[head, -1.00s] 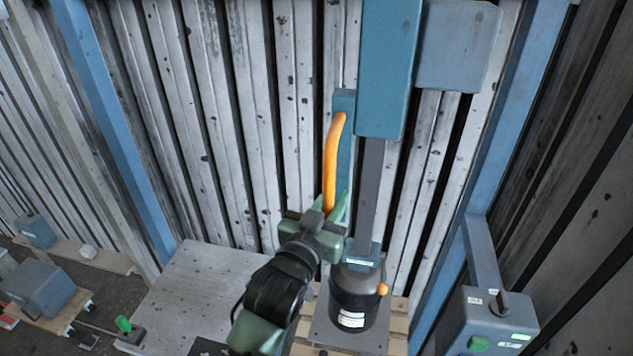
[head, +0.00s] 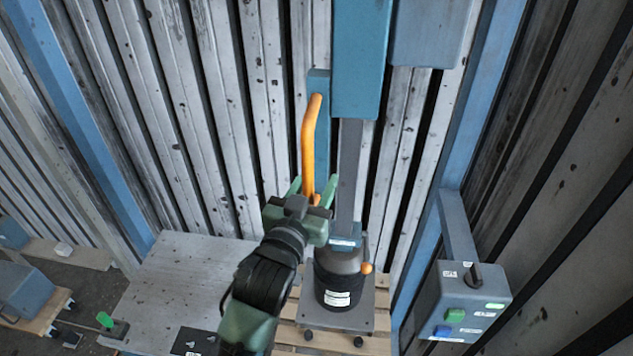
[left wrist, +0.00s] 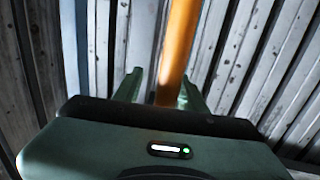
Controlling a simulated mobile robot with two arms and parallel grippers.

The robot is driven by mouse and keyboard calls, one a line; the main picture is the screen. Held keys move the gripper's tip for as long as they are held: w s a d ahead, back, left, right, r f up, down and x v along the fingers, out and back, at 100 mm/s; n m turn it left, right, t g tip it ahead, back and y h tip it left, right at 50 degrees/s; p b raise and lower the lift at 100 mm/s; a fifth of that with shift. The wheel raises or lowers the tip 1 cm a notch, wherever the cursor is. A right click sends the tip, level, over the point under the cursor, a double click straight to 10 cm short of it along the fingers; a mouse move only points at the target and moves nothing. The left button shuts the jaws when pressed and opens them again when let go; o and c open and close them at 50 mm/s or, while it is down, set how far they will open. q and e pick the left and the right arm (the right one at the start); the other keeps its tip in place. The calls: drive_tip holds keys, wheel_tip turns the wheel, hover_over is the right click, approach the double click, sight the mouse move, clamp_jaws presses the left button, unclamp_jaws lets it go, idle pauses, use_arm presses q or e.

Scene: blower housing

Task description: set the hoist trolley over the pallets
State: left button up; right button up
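The hoist trolley has a blue upper column (head: 360,60), a grey mast (head: 349,170) and an orange handle (head: 309,150) on a blue upright at its left. A dark cylinder (head: 335,268) with a white label sits at the mast's foot, over a grey plate (head: 362,318). A wooden pallet (head: 288,330) shows beneath. My left gripper (head: 312,187) is open at the handle's lower end, one green finger on each side. In the left wrist view the handle (left wrist: 180,45) runs between the fingers, with a gap at the left finger. My right gripper is not in view.
A control box (head: 464,302) with green and blue buttons stands at the right by a blue post. A grey panel (head: 190,275) lies left of the pallet. A corrugated wall stands close behind. Blue boxes (head: 22,287) are at the far left.

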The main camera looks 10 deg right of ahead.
use_arm(q)
drive_tip(key=b+v, duration=0.2)
drive_tip(key=v, duration=0.5)
drive_tip(key=shift+s+a+b, duration=0.15)
drive_tip(key=shift+s+b, duration=0.15)
drive_tip(key=shift+s, duration=0.05)
